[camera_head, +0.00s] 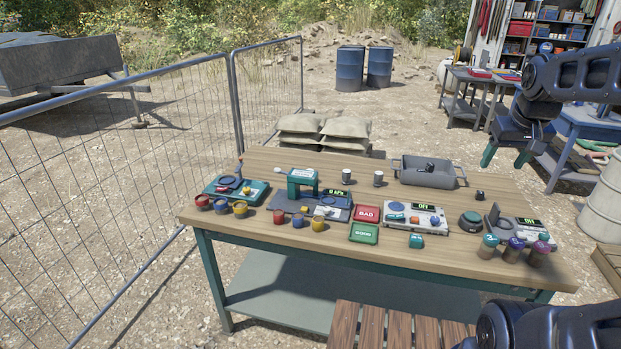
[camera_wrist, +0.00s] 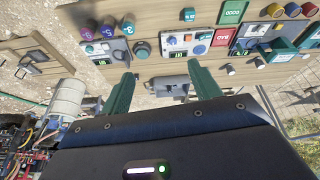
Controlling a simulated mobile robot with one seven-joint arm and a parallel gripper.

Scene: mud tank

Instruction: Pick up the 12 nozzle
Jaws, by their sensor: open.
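No part is clearly readable as the 12 nozzle. A small teal piece (camera_head: 416,240) with a pale mark stands at the bench's front, right of the green sign; it also shows in the wrist view (camera_wrist: 188,14). A small black piece (camera_head: 480,195) sits near the back right. My gripper (camera_head: 506,157) is open and empty, raised beyond the bench's back right; its green fingers frame the grey tray in the wrist view (camera_wrist: 160,68).
The wooden bench (camera_head: 290,165) carries a grey tray (camera_head: 412,176) with a dark object in it, two metal cups (camera_head: 346,176), red and green signs (camera_head: 367,214), devices with displays, and several coloured pots at left. A mesh fence (camera_head: 110,180) stands left. Bare wood lies around the tray.

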